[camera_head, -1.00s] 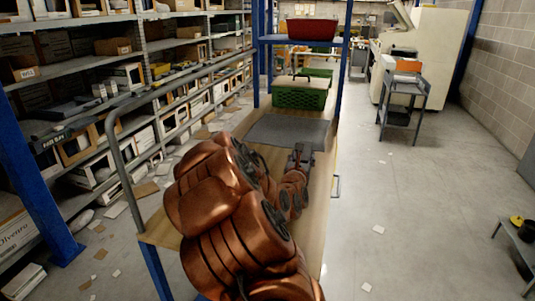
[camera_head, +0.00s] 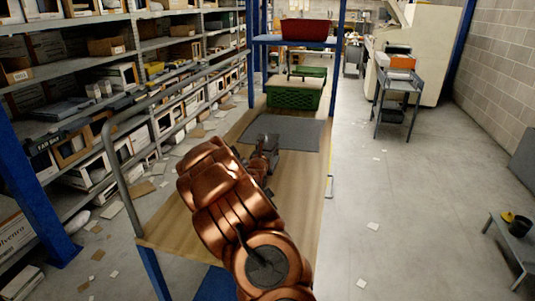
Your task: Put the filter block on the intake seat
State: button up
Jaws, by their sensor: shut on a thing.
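My copper-coloured arm reaches over the wooden bench top (camera_head: 298,185). My gripper (camera_head: 268,146) is at its far end, low over the bench by the near edge of a grey mat (camera_head: 300,133). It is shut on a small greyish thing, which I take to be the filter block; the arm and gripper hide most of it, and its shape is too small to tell. I cannot pick out the intake seat for sure in this view.
A green crate (camera_head: 293,97) stands behind the mat, and a red bin (camera_head: 309,30) sits on the blue shelf above. A bent metal rail (camera_head: 122,175) runs along the bench's left side. Loaded racks stand left. A grey cart (camera_head: 397,88) stands right, with open floor between.

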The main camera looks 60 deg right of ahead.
jog(key=shift+w+r, duration=0.1)
jog(key=shift+w, duration=0.25)
jog(key=shift+w+f, duration=0.1)
jog(key=shift+f, duration=0.1)
jog(key=shift+d+f+p, duration=0.1)
jog(key=shift+f+p, duration=0.7)
jog(key=shift+f, duration=0.8)
jog(key=shift+f, duration=0.2)
jog(key=o, duration=1.2)
jog(key=shift+r, duration=0.1)
